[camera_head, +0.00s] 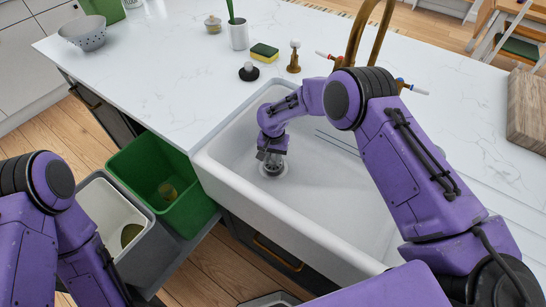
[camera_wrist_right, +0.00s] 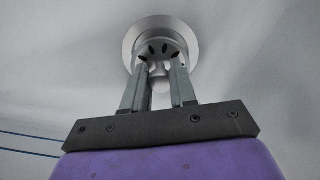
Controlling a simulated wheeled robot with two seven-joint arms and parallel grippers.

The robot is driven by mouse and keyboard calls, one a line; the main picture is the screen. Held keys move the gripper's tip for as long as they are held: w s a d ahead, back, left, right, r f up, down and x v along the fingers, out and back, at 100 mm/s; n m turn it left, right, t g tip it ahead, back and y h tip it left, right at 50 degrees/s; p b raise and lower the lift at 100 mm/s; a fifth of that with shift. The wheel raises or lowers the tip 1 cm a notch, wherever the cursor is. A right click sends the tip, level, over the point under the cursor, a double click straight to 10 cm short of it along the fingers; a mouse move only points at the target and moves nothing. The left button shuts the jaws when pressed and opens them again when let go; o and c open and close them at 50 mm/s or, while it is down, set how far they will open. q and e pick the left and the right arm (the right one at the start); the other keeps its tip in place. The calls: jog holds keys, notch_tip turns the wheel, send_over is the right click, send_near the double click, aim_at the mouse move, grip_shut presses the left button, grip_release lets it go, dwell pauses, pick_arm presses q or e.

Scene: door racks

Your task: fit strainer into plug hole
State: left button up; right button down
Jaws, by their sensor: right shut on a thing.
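The metal strainer (camera_wrist_right: 160,50) shows in the right wrist view as a slotted cup with a central knob. My right gripper (camera_wrist_right: 160,80) is shut on its knob. A round metal plug hole rim (camera_wrist_right: 131,38) surrounds the strainer; I cannot tell whether the strainer is fully seated. In the head view my right gripper (camera_head: 272,158) points down into the white sink (camera_head: 330,190), with the strainer and plug hole (camera_head: 273,170) at its tips, partly hidden. My left arm comes in at the lower left, but its gripper is out of view.
Open green (camera_head: 190,212) and grey bins (camera_head: 95,205) sit left of the sink. A wooden board (camera_head: 528,110) lies at right.

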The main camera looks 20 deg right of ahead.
aim_at(273, 157)
jog(key=shift+f+b, duration=1.05)
jog(key=shift+f, duration=0.3)
dwell(0.3)
jog(key=c, duration=0.8)
grip_release()
notch_tip(273, 157, up, 10)
jog(key=shift+r+b, duration=0.25)
jog(key=shift+b, duration=0.4)
